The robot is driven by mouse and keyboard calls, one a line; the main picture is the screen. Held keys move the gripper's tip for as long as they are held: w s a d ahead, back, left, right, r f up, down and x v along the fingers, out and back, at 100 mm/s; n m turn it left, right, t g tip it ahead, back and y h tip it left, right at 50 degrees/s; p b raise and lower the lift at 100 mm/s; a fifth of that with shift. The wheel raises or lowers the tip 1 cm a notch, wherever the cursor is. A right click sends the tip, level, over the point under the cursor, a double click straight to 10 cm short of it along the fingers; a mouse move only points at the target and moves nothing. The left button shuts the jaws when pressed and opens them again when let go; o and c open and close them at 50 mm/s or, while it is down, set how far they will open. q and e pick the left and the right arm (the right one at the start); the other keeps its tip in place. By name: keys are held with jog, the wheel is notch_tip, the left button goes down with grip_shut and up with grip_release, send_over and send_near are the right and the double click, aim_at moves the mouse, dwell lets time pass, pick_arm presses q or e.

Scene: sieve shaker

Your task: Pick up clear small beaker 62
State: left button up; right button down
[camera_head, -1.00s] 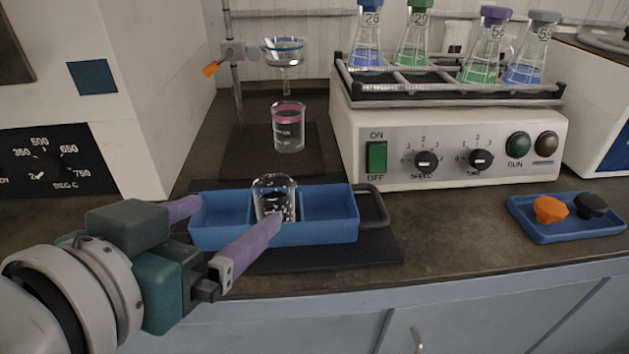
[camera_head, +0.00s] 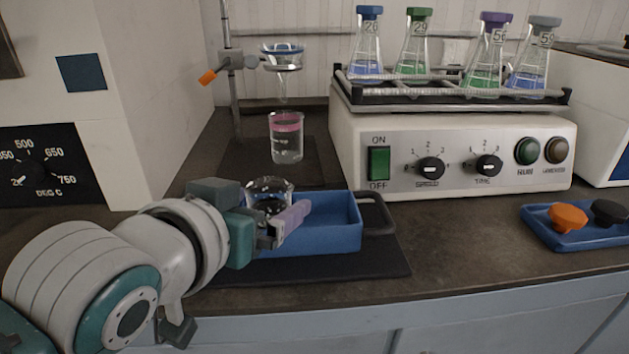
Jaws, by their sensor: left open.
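A clear small beaker (camera_head: 268,187) is in the blue tray (camera_head: 335,222) on the bench. Its rim shows above my gripper, its lower part is hidden, and no number can be read on it. My left gripper (camera_head: 283,212) is open at the beaker, with one purple finger in front of its lower right side. The other finger is hidden, and I cannot tell whether either finger touches the glass. My right gripper is not in view.
A pink-banded beaker (camera_head: 286,140) stands behind the tray, below a funnel (camera_head: 282,57) on a stand. A shaker (camera_head: 450,150) holding several flasks is at the right. A small blue tray (camera_head: 580,233) holds an orange and a black stopper. Bench between the trays is clear.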

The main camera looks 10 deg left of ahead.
pick_arm(q)
jog(key=shift+c, duration=0.2)
grip_shut()
dwell(0.6)
